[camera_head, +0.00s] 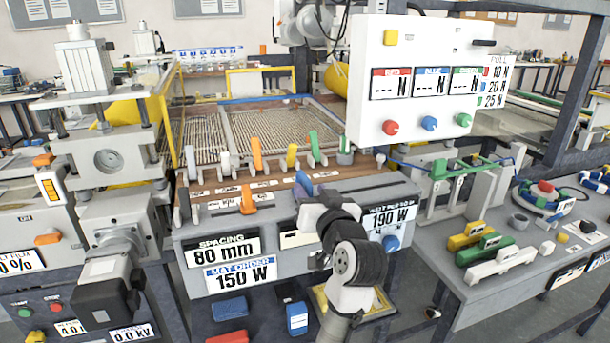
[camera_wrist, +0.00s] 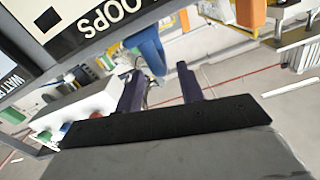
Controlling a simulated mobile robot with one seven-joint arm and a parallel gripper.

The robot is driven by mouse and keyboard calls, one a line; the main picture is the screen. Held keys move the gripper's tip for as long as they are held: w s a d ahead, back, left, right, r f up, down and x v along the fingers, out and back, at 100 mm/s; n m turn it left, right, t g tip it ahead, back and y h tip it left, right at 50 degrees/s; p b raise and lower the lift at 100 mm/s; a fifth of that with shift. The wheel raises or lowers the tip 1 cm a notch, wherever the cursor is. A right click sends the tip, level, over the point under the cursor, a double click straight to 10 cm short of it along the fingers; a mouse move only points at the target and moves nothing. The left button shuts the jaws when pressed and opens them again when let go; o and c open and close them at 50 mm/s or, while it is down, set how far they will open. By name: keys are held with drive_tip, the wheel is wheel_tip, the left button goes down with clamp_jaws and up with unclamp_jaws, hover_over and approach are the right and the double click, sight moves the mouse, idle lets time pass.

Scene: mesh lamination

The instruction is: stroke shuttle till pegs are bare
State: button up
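My gripper (camera_head: 305,194) is at the front edge of the brown bench, beside a blue lever (camera_head: 303,180), and my wrist hides part of it. In the wrist view its two dark fingers (camera_wrist: 160,82) stand apart with nothing held between them. The blue lever (camera_wrist: 151,50) shows just past the fingers; contact cannot be told. Upright coloured levers stand along the bench, including an orange one (camera_head: 256,153), a yellow one (camera_head: 292,155) and a green one (camera_head: 314,146). I cannot tell for sure which part is the shuttle or which are the pegs.
A white force panel (camera_head: 412,80) hangs behind on the right. Another orange lever (camera_head: 247,200) stands at the front left. Yellow (camera_head: 466,236), green (camera_head: 482,249) and white (camera_head: 500,262) blocks lie on the right table. A sign reading LOOPS (camera_wrist: 118,22) is close in the wrist view.

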drive_tip(key=p+x, duration=0.1)
drive_tip(key=x, duration=0.4)
drive_tip(key=shift+w+a, duration=0.15)
drive_tip(key=shift+w, duration=0.15)
clamp_jaws()
